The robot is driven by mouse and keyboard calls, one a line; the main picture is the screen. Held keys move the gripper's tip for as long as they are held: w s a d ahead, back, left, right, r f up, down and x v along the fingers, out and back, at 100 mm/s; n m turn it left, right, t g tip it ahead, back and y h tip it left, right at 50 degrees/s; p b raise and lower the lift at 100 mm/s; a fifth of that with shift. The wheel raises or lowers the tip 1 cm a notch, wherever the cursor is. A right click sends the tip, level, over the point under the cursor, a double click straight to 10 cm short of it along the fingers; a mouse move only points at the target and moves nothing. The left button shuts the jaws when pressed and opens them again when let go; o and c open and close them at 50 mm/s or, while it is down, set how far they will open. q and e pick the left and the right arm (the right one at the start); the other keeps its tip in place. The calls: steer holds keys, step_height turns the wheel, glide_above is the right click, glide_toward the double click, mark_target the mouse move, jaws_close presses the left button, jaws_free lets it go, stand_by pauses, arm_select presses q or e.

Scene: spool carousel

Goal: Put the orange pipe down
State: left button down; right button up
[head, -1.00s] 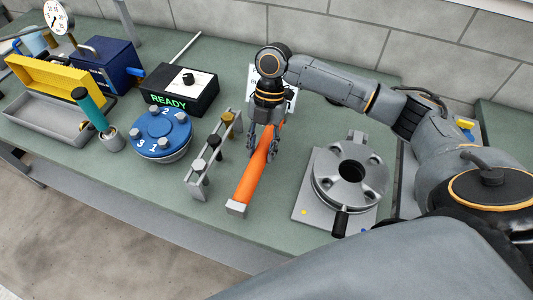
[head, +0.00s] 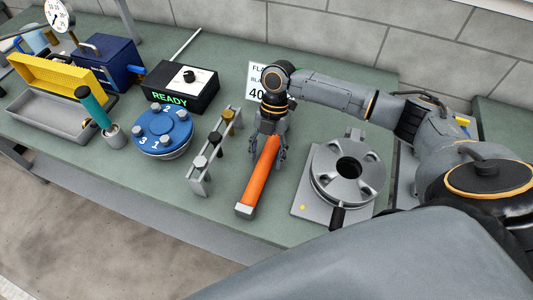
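The orange pipe (head: 258,178) lies lengthwise over the green bench, between the slotted metal rack and the round grey flange. A square grey end piece (head: 245,210) shows at its near end. My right gripper (head: 268,153) points down over the far part of the pipe, with one finger on each side of it, and appears shut on it. The fingers and wrist hide the pipe's far end. I cannot tell whether the pipe touches the bench. My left gripper is not in view.
The metal rack (head: 213,155) stands close left of the pipe. The grey flange (head: 348,172) on its plate is to the right. A blue numbered carousel (head: 162,132), a black READY box (head: 180,88) and a grey tray (head: 50,118) are farther left. A white sign (head: 256,88) stands behind.

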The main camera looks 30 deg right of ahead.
steer(key=b+v, duration=0.3)
steer(key=v, duration=0.9)
steer(key=shift+r, duration=0.1)
